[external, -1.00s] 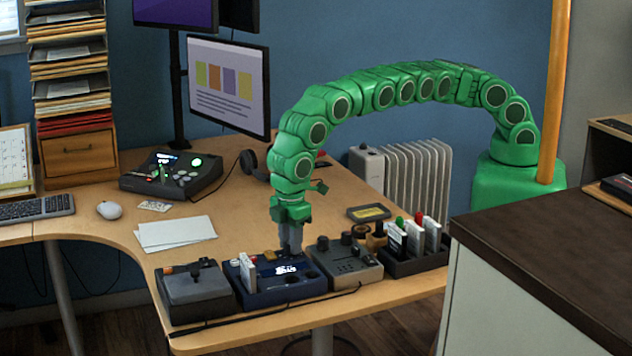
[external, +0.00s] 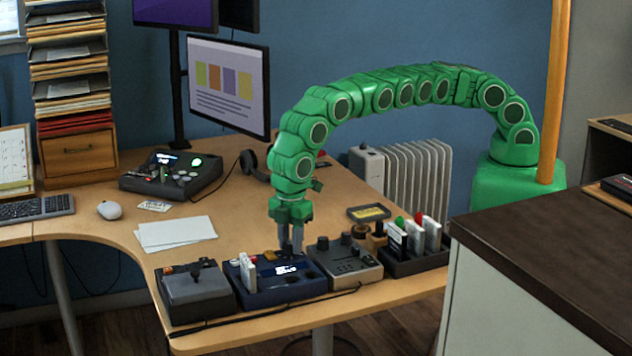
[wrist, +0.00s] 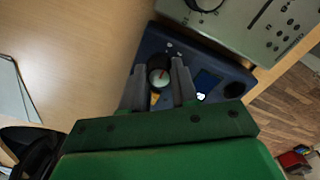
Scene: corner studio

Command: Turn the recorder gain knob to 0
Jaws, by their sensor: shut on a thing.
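The recorder appears to be the dark blue box (external: 290,292) with a small lit display (external: 286,269), at the front of the desk; its blue top also shows in the wrist view (wrist: 215,68). A round knob (wrist: 159,76) with a light face and a reddish pointer line sits on it. My gripper (external: 291,252) points down at the back of this box. In the wrist view its two grey fingers (wrist: 159,72) stand on either side of the knob, shut on it. In the external view the fingers hide the knob. Its scale markings are too small to read.
A grey-beige box with knobs (external: 345,262) stands close on the right, and a dark rack with white cards (external: 415,262) beyond it. A grey box with a stick (external: 195,290) stands on the left.

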